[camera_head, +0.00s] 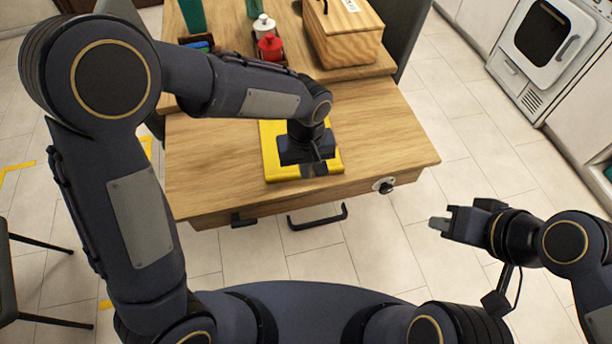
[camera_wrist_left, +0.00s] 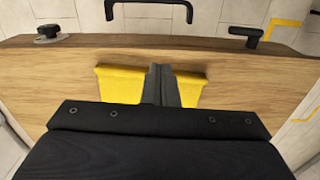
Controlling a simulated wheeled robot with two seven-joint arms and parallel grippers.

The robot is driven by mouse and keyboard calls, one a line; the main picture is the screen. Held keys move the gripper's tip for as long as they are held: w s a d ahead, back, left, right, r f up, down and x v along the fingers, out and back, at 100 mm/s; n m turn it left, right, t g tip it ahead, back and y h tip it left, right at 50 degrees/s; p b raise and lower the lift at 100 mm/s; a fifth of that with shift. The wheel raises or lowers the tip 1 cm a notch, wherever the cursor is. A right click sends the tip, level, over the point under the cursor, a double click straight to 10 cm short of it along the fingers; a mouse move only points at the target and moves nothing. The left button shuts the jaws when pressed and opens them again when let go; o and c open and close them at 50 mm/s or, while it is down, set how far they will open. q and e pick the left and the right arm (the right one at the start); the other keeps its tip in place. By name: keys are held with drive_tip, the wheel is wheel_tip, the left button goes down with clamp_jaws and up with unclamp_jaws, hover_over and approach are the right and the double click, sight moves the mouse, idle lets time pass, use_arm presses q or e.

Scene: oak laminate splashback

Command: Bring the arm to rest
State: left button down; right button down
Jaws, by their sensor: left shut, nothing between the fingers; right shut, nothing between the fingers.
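My left gripper (camera_head: 318,163) is over the yellow mat or board (camera_head: 272,160) on the wooden table, its fingers pointing down toward the table's front edge. In the left wrist view the left gripper (camera_wrist_left: 161,88) is shut with nothing between its fingers, and parts of the yellow piece (camera_wrist_left: 122,82) show on both sides of them. Whether the fingertips touch it I cannot tell. My right gripper (camera_head: 440,224) is shut and empty, out to the right over the floor, clear of the table.
The wooden table (camera_head: 390,130) has a round knob (camera_head: 383,186) and a black handle (camera_head: 318,218) at its front. A white oven (camera_head: 545,45) is at the right. Open floor lies between.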

use_arm(q)
drive_tip(key=shift+r, duration=0.4)
drive_tip(key=s+a+r+t+h+p, duration=0.1)
drive_tip(key=s+a+r+t+h, duration=0.1)
drive_tip(key=s+a+r, duration=0.5)
drive_tip(key=s+a+r+t+h+p, duration=0.1)
drive_tip(key=s+a+r+h, duration=0.15)
drive_tip(key=a+r, duration=0.4)
drive_tip(key=s+a+m+t, duration=0.1)
drive_tip(key=s+a+t, duration=0.1)
drive_tip(key=s+a, duration=0.2)
drive_tip(key=s, duration=0.3)
drive_tip(key=shift+s+a+f+t+y, duration=0.15)
drive_tip(key=shift+f+t+y, duration=0.15)
drive_tip(key=shift+f+y, duration=0.05)
